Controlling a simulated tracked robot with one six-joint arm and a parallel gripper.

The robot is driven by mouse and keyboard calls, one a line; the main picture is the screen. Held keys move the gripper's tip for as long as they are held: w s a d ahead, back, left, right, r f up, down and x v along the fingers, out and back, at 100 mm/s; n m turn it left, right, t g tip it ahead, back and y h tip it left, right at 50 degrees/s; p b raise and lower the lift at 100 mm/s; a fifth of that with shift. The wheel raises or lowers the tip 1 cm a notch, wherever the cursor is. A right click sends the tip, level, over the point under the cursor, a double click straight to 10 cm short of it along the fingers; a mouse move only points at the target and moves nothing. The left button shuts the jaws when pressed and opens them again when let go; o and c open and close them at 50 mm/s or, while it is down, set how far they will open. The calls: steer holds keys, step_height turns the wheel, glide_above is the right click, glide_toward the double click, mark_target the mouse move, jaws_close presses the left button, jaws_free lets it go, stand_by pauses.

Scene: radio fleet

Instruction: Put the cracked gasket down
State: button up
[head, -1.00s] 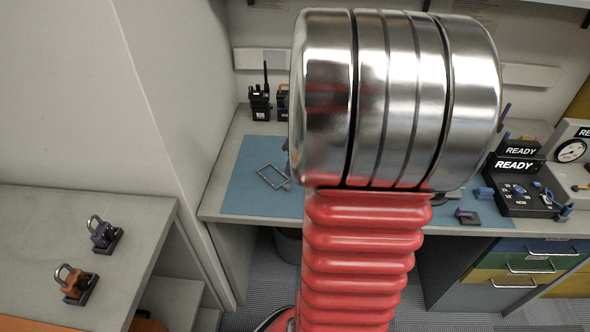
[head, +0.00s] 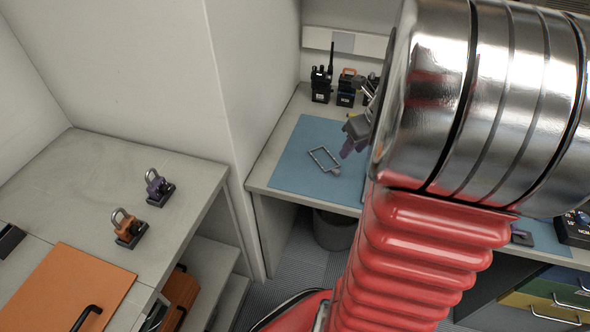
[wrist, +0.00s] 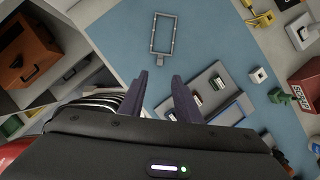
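A thin grey rectangular frame with a small tab, which looks like the gasket (head: 312,152), lies flat on the blue mat (head: 290,172). It also shows in the wrist view (wrist: 152,36), beyond my fingertips. No crack can be made out at this size. My gripper (wrist: 160,76) has its two dark purple fingers apart, with only blue mat visible between them. In the head view my gripper (head: 350,142) is just right of the frame, partly hidden by my arm. The gripper does not touch the frame in the wrist view.
Radios (head: 321,85) stand at the back of the bench. Grey trays (wrist: 206,92) lie right of my fingers in the wrist view. Bare mat surrounds the frame.

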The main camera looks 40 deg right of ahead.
steer(key=w+a+r+n, duration=0.1)
steer(key=a+r+n, duration=0.3)
steer(key=a+n, duration=0.5)
steer(key=a+r+n, duration=0.3)
steer(key=a+n, duration=0.5)
steer(key=a, duration=0.2)
steer(key=s+a+r+n, duration=0.1)
steer(key=s+a+n, duration=0.2)
steer(key=a+n, duration=0.4)
steer(key=s+a+r+n+t, duration=0.1)
steer(key=s+a+n, duration=0.3)
steer(key=n, duration=0.9)
steer(key=a+r, duration=0.1)
steer(key=a, duration=0.2)
steer(key=shift+s+y, duration=0.25)
steer(key=shift+y, duration=0.05)
